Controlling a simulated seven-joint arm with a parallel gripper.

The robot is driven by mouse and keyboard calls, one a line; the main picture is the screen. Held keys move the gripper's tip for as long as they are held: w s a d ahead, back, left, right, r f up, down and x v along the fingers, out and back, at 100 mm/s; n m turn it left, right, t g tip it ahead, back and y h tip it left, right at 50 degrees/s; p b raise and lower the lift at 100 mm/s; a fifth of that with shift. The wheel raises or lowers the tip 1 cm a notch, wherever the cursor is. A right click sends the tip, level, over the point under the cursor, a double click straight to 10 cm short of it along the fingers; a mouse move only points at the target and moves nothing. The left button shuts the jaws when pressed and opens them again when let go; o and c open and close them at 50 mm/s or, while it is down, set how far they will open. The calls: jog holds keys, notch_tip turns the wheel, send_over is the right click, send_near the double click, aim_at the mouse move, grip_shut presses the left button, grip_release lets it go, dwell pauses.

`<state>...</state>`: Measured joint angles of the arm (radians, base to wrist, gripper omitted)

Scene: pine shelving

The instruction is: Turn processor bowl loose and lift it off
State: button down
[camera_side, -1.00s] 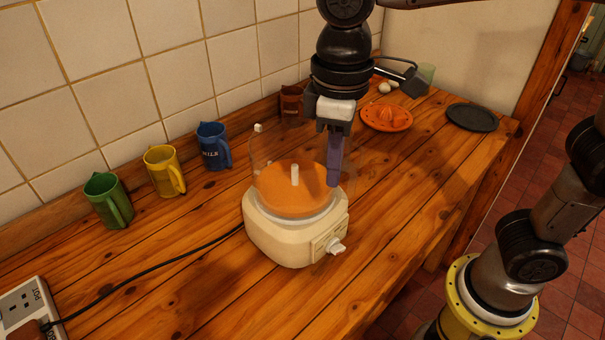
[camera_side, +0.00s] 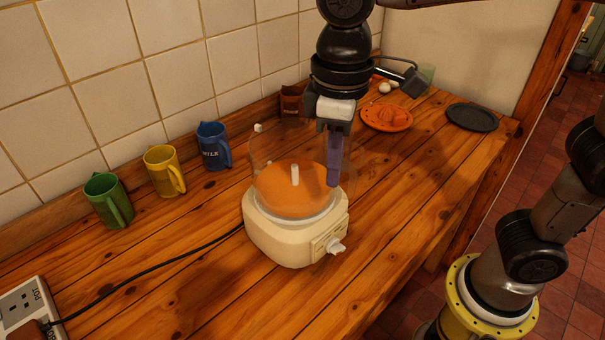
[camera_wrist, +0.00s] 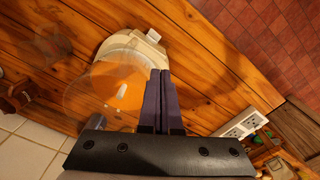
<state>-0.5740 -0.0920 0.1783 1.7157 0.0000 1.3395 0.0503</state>
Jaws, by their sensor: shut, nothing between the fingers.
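The processor bowl (camera_side: 290,192) is clear, with an orange disc or filling inside and a white centre post. It sits upright on the cream processor base (camera_side: 283,238), which has a white knob at its front right. My gripper (camera_side: 333,182) points down at the right side of the bowl, its dark purple fingers shut with nothing between them. The fingers look paler, as if seen through the clear wall; I cannot tell whether they touch it. In the wrist view the bowl (camera_wrist: 108,90) lies left of the closed fingertips (camera_wrist: 160,73).
Green (camera_side: 108,200), yellow (camera_side: 164,171) and blue (camera_side: 213,146) jugs stand along the tiled wall, with a brown one (camera_side: 291,103) behind. An orange juicer dish (camera_side: 386,117) and dark plate (camera_side: 472,117) lie farther back. A black cord crosses to the socket (camera_side: 22,303). The front-right worktop is clear.

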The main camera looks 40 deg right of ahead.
dwell(0.5)
jog(key=shift+f, duration=1.7)
jog(key=shift+s+d, duration=0.1)
jog(key=shift+d, duration=1)
jog(key=shift+w+d, duration=0.2)
jog(key=shift+d, duration=1.3)
dwell(1.4)
jog(key=shift+r, duration=0.1)
jog(key=shift+r, duration=2.4)
